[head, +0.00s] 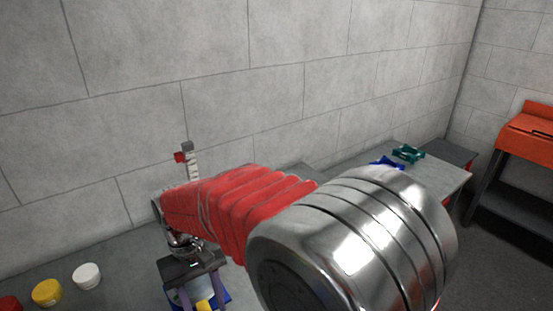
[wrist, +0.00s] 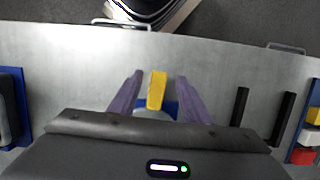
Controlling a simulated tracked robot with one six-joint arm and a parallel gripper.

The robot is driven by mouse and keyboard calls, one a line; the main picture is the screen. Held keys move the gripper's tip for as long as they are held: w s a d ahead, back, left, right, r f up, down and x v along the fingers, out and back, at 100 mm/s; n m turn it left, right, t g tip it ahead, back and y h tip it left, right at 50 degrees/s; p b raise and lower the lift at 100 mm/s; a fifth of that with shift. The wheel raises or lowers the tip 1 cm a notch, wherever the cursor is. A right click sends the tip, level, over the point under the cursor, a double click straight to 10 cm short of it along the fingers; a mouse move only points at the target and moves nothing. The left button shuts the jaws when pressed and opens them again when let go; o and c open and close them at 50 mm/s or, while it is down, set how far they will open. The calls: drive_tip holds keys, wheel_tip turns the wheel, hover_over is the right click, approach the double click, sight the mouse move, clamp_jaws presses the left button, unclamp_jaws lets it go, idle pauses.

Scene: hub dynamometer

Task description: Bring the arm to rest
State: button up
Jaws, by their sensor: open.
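My gripper (head: 202,300) is low in the head view, over the bench, with its purple fingers pointing down. In the wrist view my gripper (wrist: 158,78) is open, with its fingers spread either side of a yellow block (wrist: 157,90). The block stands against a blue piece (wrist: 171,107), partly hidden by my gripper body. In the head view the yellow block (head: 203,305) shows at the bottom edge. I cannot tell whether the fingers touch it. My red-sleeved arm reaches across the middle of the head view.
The grey bench (wrist: 60,70) runs along the wall. Yellow (head: 47,292), white (head: 87,275) and red (head: 10,303) round items stand at left. Teal (head: 408,153) and blue (head: 387,162) parts lie farther right. Two black bars (wrist: 240,105) (wrist: 283,118) lie beside my gripper. An orange cabinet (head: 525,135) stands right.

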drive_tip(key=s+d+r+m+t, duration=0.2)
drive_tip(key=d+r, duration=0.2)
drive_tip(key=d, duration=0.6)
drive_tip(key=s+d+r+m+t+y, duration=0.1)
drive_tip(key=s+d+r+m+t, duration=0.1)
drive_tip(key=d, duration=0.9)
drive_tip(key=s+d+r+m+t, duration=0.2)
drive_tip(key=d+r+t, duration=0.2)
drive_tip(key=d, duration=0.6)
wheel_tip(320, 180, up, 2)
drive_tip(key=shift+d+r+m, duration=0.2)
drive_tip(key=shift+r+m, duration=0.05)
drive_tip(key=shift+m, duration=0.15)
